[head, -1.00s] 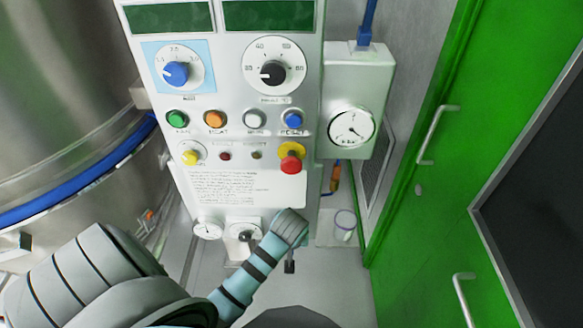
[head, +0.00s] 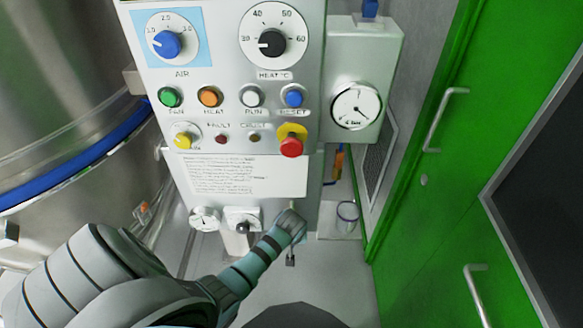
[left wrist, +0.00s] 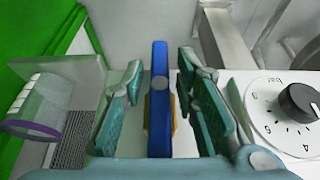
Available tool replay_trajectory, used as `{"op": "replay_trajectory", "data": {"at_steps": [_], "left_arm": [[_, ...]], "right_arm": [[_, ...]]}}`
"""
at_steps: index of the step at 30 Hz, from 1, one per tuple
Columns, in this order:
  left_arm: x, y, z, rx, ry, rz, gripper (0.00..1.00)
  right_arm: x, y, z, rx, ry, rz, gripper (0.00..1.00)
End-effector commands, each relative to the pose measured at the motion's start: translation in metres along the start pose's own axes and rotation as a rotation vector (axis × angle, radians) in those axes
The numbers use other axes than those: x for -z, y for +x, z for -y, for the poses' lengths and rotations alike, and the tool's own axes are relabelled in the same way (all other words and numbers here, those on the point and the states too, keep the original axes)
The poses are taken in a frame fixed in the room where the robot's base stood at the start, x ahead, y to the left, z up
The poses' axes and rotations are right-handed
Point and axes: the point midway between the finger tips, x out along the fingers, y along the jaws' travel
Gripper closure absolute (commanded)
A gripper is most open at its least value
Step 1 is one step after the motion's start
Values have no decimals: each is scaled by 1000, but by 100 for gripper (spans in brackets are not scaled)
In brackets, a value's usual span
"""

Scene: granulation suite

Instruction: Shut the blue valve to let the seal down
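The blue valve handle (left wrist: 160,95) stands as a long upright bar in the left wrist view, with a round grey spot on it and a yellow part behind its lower end. My left gripper (left wrist: 163,108) is open, with one teal finger on each side of the handle. A gap shows between the handle and each finger. In the head view my left gripper (head: 291,240) is below the control panel (head: 245,178), near its lower right corner, and the valve handle cannot be made out there. My right gripper is not in view.
A dial knob marked bar (left wrist: 297,102) sits right of the fingers. A clear cup (head: 347,215) stands right of my gripper. A pressure gauge (head: 357,107) hangs above, a green door (head: 440,200) is at right, and a steel vessel (head: 70,90) at left.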

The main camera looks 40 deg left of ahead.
Motion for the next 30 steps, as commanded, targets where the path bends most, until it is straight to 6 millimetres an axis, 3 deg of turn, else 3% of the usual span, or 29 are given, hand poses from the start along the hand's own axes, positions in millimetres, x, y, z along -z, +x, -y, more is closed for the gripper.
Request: {"op": "replay_trajectory", "data": {"at_steps": [1,4,17,30], "left_arm": [[0,0,0,0,0,0,86],[0,0,0,0,0,0,100],[0,0,0,43,19,0,100],[0,2,0,329,139,0,100]], "right_arm": [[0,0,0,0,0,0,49],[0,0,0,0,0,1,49],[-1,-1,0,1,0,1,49],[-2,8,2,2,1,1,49]]}}
